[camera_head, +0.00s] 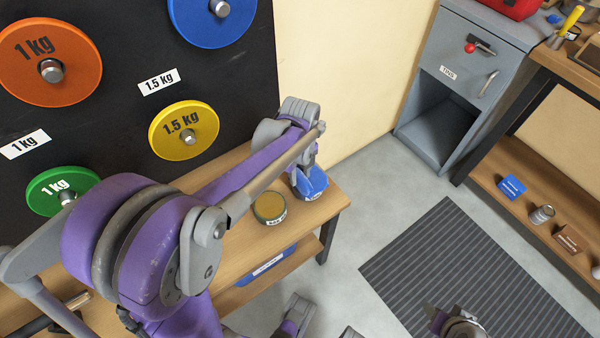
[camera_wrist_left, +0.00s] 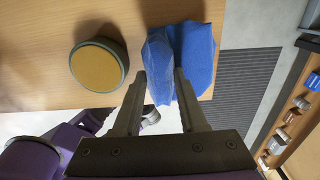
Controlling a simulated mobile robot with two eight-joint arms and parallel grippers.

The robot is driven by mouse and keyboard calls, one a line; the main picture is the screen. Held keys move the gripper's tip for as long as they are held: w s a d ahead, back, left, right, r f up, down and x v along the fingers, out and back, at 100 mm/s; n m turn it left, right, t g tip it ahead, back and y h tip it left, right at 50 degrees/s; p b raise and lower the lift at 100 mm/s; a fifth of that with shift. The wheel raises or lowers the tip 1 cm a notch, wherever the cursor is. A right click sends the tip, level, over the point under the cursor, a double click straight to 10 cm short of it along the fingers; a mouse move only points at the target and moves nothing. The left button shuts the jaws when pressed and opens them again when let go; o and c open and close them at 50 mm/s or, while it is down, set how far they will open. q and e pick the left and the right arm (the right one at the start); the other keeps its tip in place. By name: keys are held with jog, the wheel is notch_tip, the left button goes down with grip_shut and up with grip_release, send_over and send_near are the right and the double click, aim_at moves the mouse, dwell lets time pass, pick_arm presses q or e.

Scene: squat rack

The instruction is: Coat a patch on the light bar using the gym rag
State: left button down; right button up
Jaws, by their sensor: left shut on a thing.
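My left gripper (camera_head: 307,170) is at the right end of the wooden bench, pointing down. It is shut on the blue gym rag (camera_head: 313,186). In the left wrist view the rag (camera_wrist_left: 185,55) bunches between and beyond the two fingertips (camera_wrist_left: 161,76), low over or touching the bench top. A round green tin (camera_head: 270,208) with a tan-yellow top stands on the bench beside the rag; it also shows in the left wrist view (camera_wrist_left: 99,66). I cannot make out the light bar for certain.
A black board (camera_head: 120,130) with coloured weight plates stands behind the bench. A blue bin (camera_head: 262,268) sits on the lower shelf. A grey cabinet (camera_head: 468,60), a wooden shelf (camera_head: 540,195) and a striped mat (camera_head: 470,265) lie right, with bare floor between.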

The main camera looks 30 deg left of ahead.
aim_at(300, 176)
pick_arm(q)
jog(key=shift+f+b, duration=0.3)
jog(key=shift+f, duration=0.25)
dwell(1.1)
jog(key=shift+r+p, duration=2.75)
jog(key=shift+r, duration=0.8)
